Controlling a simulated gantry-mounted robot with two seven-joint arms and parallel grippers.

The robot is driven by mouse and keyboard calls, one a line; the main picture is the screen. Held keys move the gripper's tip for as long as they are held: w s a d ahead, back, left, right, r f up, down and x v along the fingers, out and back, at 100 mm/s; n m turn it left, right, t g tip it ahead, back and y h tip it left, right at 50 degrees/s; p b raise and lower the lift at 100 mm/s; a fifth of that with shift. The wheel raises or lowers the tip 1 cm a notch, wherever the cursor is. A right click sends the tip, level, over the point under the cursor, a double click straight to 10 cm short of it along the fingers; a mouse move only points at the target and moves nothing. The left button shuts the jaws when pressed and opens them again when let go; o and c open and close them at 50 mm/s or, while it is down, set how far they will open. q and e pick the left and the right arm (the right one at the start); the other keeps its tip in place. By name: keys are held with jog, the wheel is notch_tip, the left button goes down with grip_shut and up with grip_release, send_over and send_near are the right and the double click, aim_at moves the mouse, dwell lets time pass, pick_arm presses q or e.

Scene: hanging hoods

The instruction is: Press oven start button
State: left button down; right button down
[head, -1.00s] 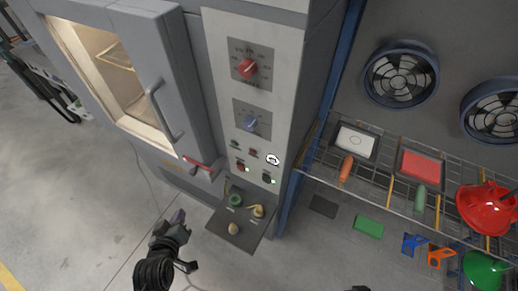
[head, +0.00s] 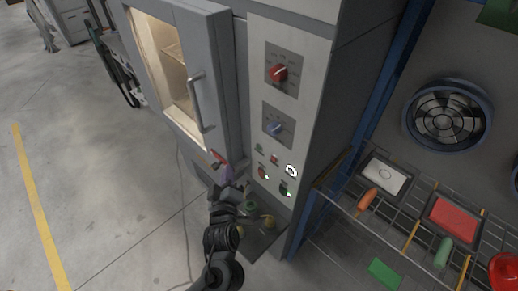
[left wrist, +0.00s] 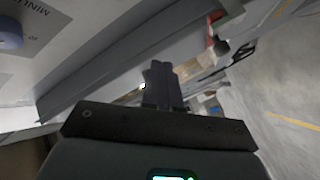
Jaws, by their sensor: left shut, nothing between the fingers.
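The grey oven's control panel (head: 300,110) carries a red knob (head: 277,73) above a blue knob (head: 273,128). Below are a small red button (head: 275,160), a larger red button (head: 264,172), a green button (head: 284,188) and a white ring-shaped mark (head: 291,171). I cannot read which is the start button. My left gripper (head: 222,177) is shut and empty, just left of the lower buttons and near the red-handled latch (head: 218,159). In the left wrist view its closed fingers (left wrist: 162,85) show, with the blue knob (left wrist: 9,36) at upper left. My right gripper is out of view.
The oven door (head: 200,60) with its bar handle (head: 201,103) stands left of the panel. A small shelf (head: 268,238) with knobs juts out below, partly hidden by my left arm. A wire rack (head: 400,228) stands right; open floor lies left.

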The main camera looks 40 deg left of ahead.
aim_at(258, 148)
pick_arm(q)
jog(key=shift+w+a, duration=0.1)
jog(key=w+d+b, duration=0.1)
jog(key=w, duration=0.7)
jog(key=shift+w+d+b, duration=0.25)
jog(key=shift+d+b, duration=0.05)
jog(key=shift+b, duration=0.1)
dwell(0.7)
dwell(0.8)
jog(key=shift+w, duration=0.1)
dwell(0.4)
